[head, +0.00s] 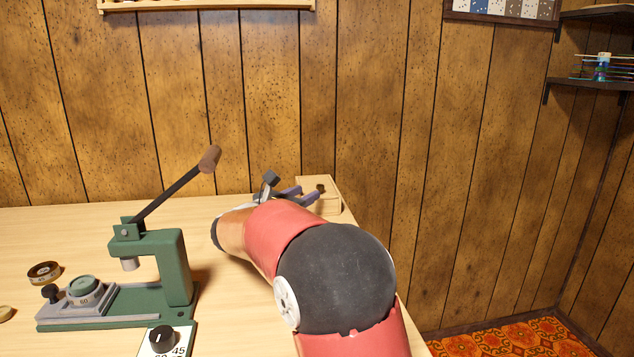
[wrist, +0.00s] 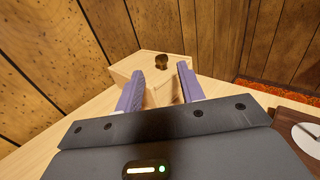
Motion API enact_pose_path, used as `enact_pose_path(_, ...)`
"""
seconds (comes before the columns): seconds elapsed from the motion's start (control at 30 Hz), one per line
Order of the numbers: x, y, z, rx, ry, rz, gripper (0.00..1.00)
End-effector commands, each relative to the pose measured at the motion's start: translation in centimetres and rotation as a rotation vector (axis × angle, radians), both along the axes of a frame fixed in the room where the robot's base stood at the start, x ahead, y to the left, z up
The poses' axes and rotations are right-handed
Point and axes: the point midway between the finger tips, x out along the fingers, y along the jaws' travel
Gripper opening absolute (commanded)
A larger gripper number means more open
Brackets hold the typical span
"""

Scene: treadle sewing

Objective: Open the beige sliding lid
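A pale beige box (head: 332,205) stands on the far right of the table against the wall. Its beige lid (wrist: 146,64) carries a small dark brown knob (wrist: 162,61), which also shows in the head view (head: 320,188). The lid looks closed, though the fingers hide part of the box. My gripper (wrist: 160,71) has two purple fingers, apart with nothing between them. The fingers point at the box from its near side, with the knob seen beyond and between the tips. In the head view my gripper (head: 307,192) is just left of the box; contact cannot be told.
A green lever press (head: 175,265) stands on the table left of my arm. A white dial plate (head: 155,345), a brown tape roll (head: 44,272) and a wood-panelled wall (head: 385,130) are around it. The tabletop (head: 90,225) behind the press is clear.

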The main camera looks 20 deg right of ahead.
Motion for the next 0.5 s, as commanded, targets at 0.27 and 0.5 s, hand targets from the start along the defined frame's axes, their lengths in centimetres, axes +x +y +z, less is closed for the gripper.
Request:
enact_pose_path(0.27,2.4,-3.8,0.1,-0.001,0.001,-0.005,0.39)
enact_pose_path(0.5,3.8,-5.8,0.0,0.0,0.0,-0.002,0.39)
